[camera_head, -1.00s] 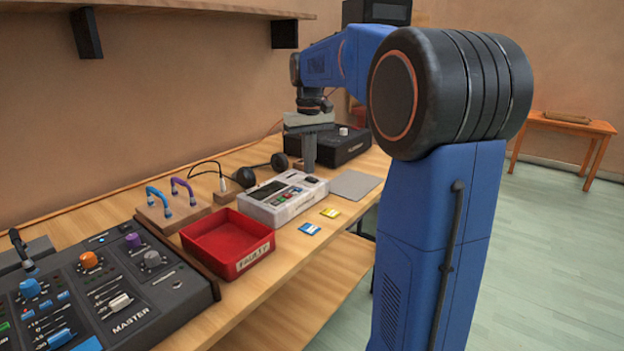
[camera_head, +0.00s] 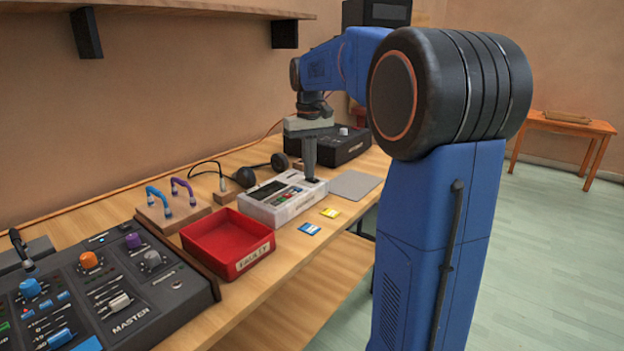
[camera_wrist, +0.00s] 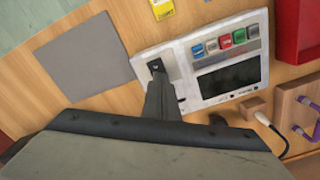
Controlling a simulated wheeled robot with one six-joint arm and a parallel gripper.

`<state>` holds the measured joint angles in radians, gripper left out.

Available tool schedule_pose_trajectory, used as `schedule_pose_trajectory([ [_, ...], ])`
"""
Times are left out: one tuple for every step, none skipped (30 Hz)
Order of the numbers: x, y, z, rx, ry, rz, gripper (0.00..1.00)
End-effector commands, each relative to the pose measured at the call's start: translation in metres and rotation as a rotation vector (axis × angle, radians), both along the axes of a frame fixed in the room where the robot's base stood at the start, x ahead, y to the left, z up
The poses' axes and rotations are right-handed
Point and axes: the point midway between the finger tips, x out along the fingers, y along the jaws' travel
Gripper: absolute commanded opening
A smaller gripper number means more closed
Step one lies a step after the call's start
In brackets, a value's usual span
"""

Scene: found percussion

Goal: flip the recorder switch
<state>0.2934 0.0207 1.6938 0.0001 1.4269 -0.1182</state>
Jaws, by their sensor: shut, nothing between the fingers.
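The white recorder (camera_head: 272,212) lies on the bench, with a row of coloured buttons and a dark display. In the wrist view, the recorder (camera_wrist: 200,103) shows a dark switch (camera_wrist: 156,66) on a pale panel at its left end, close to the fingertips. My gripper (camera_head: 311,178) is shut, empty, and points down at the recorder's far right end. It hides the switch in the head view. In the wrist view, my gripper (camera_wrist: 157,80) has its tips at the switch's near edge. I cannot tell whether they touch it.
A red tray (camera_head: 198,235) stands left of the recorder, and blue (camera_head: 310,229) and yellow (camera_head: 330,212) cards lie in front. A grey mat (camera_head: 354,184) is to the right. A black box (camera_head: 338,148) and headphones (camera_head: 247,177) are behind. A mixer (camera_head: 120,290) fills the left front.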

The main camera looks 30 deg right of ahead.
Motion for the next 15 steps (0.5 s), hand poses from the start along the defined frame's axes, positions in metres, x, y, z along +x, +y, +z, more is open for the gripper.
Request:
schedule_pose_trajectory([
  [0.000,0.000,-0.001,0.000,0.001,0.000,0.00],
  [0.000,0.000,-0.001,0.000,0.001,0.000,0.00],
  [0.000,0.000,-0.002,0.000,0.001,0.000,0.00],
  [0.000,0.000,-0.002,0.000,0.001,0.000,0.00],
  [0.000,0.000,-0.003,0.000,0.001,0.000,0.00],
  [0.000,0.000,-0.003,0.000,0.001,0.000,0.00],
  [0.000,0.000,-0.003,0.000,0.001,0.000,0.00],
  [0.000,0.000,-0.003,0.000,0.001,0.000,0.00],
  [0.000,0.000,-0.002,0.000,0.001,0.000,0.00],
  [0.000,0.000,-0.001,0.000,0.001,0.000,0.00],
  [0.000,0.000,0.001,0.000,0.001,0.000,0.00],
  [0.000,0.000,0.003,0.000,0.000,0.000,0.00],
  [0.000,0.000,0.005,0.000,0.000,0.000,0.00],
  [0.000,0.000,0.007,0.000,0.000,0.000,0.00],
  [0.000,0.000,0.010,0.000,-0.001,0.000,0.00],
])
